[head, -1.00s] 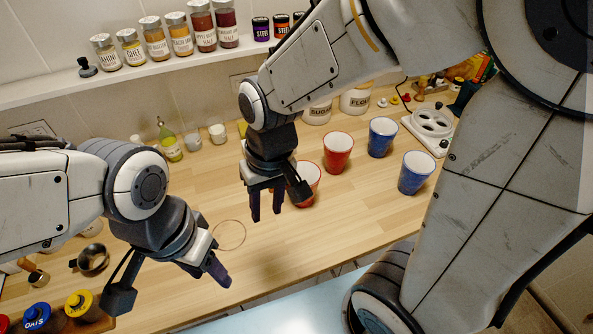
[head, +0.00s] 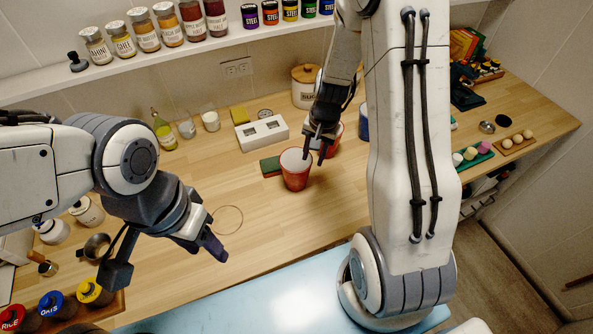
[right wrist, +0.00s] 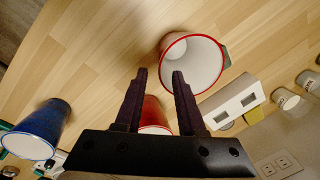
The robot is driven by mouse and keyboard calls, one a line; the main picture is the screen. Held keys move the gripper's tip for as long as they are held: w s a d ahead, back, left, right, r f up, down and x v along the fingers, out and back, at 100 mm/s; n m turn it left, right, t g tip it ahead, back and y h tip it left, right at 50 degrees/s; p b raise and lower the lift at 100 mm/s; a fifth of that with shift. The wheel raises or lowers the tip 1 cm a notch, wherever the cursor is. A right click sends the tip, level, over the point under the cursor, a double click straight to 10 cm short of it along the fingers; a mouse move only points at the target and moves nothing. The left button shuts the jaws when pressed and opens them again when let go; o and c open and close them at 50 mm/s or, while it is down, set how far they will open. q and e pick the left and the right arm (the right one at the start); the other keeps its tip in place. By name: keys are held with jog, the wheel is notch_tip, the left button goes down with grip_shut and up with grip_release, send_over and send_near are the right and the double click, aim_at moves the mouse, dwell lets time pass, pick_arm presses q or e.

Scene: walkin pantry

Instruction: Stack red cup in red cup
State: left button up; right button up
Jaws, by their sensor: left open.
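One red cup (head: 296,178) with a white inside stands upright on the wooden counter. It also shows in the right wrist view (right wrist: 163,43), beyond the right fingertip. A second red cup (head: 338,137) stands behind it, partly hidden by my right arm; its rim shows low between the fingers in the right wrist view (right wrist: 154,113). My right gripper (head: 315,157) is open and empty, with its fingertips near both cups; contact cannot be told. My left gripper (head: 165,262) is open and empty over the counter's front left.
A thin ring mark (head: 228,220) lies on bare counter left of the cups. A blue cup (head: 363,122) is mostly hidden by my right arm. Spice jars line the shelf.

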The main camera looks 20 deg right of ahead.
aim_at(311, 163)
jog(key=f, duration=0.4)
jog(key=shift+s+a, duration=0.1)
jog(key=shift+a, duration=0.3)
jog(key=shift+f, duration=0.35)
grip_shut()
